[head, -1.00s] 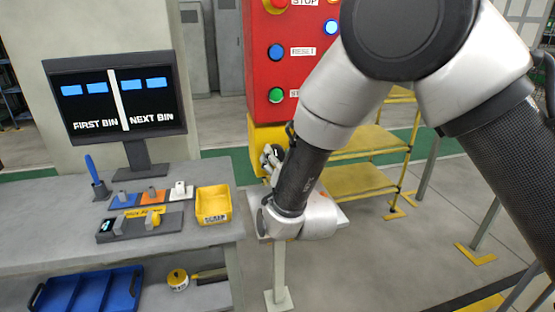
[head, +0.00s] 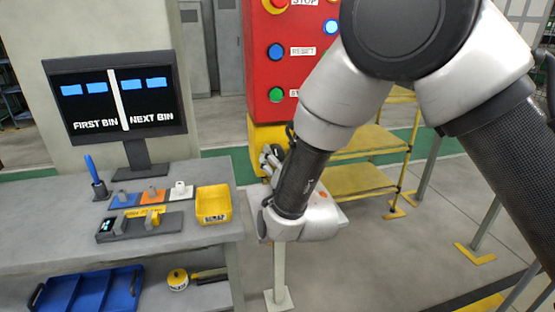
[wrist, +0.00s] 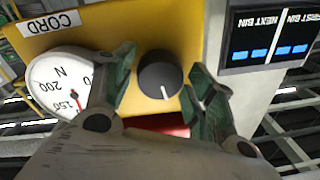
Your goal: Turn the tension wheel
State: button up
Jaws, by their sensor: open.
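The tension wheel looks to be the black round knob (wrist: 159,75) with a white pointer line, on a yellow panel (wrist: 185,28) in the wrist view. A white dial gauge (wrist: 58,84) marked N, with a red needle, sits beside it on the left. My gripper (wrist: 168,84) is open, its green-padded fingers on either side of the knob. I cannot tell whether either finger touches it. In the head view, my gripper (head: 270,158) is in front of the yellow box (head: 256,137); the knob is hidden there.
The red control box (head: 290,70) with lit buttons stands above the yellow one. A grey bench (head: 60,215) on the left holds a monitor (head: 117,98), a yellow bin (head: 213,204) and small blocks. A yellow shelf cart (head: 360,180) stands behind my arm.

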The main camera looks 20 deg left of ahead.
jog(key=v, duration=1.1)
jog(key=shift+s+d, duration=0.2)
jog(key=shift+d, duration=0.05)
jog(key=shift+f, duration=0.1)
jog(key=s+d+f+n+g+h, duration=0.2)
jog(key=s+f+g, duration=0.25)
jog(key=f, duration=0.35)
jog(key=s+d+f+n+g+h, duration=0.1)
jog(key=s+f+n+g+h, duration=0.2)
jog(key=f+g, duration=0.35)
jog(key=s+d+r+m+h, duration=0.1)
jog(key=d+r+m, duration=0.1)
jog(key=d+r, duration=0.7)
jog(key=s+d+r+m+h, duration=0.2)
jog(key=d+r, duration=0.7)
jog(key=d, duration=1.3)
jog(key=s+d+r+m+h, duration=0.2)
jog(key=d+r, duration=0.7)
jog(key=d, duration=0.7)
jog(key=shift+s+m, duration=0.25)
jog(key=shift+m, duration=0.35)
